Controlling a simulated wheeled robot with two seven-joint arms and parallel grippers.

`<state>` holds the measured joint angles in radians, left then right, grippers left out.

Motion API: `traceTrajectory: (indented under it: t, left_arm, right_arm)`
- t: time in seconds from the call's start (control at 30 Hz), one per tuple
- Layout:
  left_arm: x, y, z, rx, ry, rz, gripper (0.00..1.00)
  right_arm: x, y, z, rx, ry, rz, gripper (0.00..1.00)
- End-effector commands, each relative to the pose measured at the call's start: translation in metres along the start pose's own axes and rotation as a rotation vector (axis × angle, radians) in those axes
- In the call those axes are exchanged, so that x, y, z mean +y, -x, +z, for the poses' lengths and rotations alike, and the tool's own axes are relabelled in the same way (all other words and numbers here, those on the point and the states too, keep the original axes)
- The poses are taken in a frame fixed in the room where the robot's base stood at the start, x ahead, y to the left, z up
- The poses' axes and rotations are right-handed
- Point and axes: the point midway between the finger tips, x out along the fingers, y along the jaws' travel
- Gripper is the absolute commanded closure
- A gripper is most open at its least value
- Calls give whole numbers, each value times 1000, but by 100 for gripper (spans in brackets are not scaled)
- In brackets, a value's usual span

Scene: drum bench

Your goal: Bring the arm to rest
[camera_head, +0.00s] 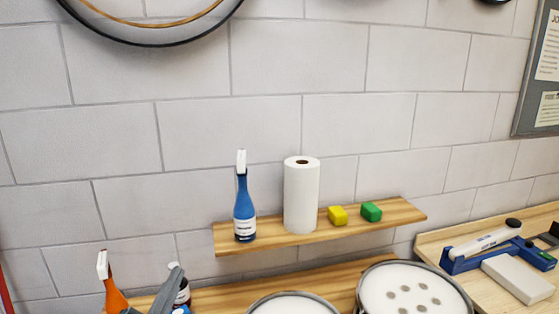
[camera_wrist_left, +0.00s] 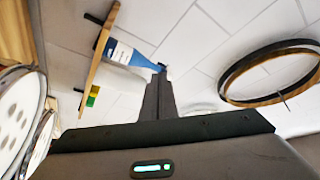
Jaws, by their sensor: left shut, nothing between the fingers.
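My left gripper (camera_head: 174,270) shows at the bottom left of the head view, as a grey finger shape pointing up. It is shut and empty. In the left wrist view its closed fingers (camera_wrist_left: 160,78) stand in the middle, in front of the tiled wall. There the fingertips overlap the top of the blue spray bottle (camera_wrist_left: 136,50) in the picture; I cannot tell how far apart they are. My right gripper is not in view.
A wooden shelf (camera_head: 280,241) holds the blue bottle, a paper roll (camera_head: 301,195), a yellow block (camera_head: 338,215) and a green block (camera_head: 371,211). Drums (camera_head: 415,290) stand below. A hoop (camera_head: 150,42) hangs above.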

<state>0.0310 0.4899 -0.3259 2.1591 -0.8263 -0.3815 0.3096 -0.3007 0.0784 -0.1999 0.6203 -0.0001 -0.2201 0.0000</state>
Motion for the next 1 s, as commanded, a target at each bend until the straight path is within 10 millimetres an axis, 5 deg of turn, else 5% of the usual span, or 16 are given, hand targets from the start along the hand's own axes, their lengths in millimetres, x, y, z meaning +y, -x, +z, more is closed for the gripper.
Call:
traceTrajectory:
  t: [0.2, 0.4, 0.6, 1.0]
  left_arm:
    - [51, 90, 81, -474, 267, 57, 100]
    - [111, 195, 117, -852, 439, 199, 100]
    - [158, 292, 116, -1130, 554, 369, 100]
    - [196, 397, 83, -1389, 661, 599, 100]
  right_arm:
    - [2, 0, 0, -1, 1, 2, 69]
    - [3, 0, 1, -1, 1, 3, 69]
    - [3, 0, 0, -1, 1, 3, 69]
    - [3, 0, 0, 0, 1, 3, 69]
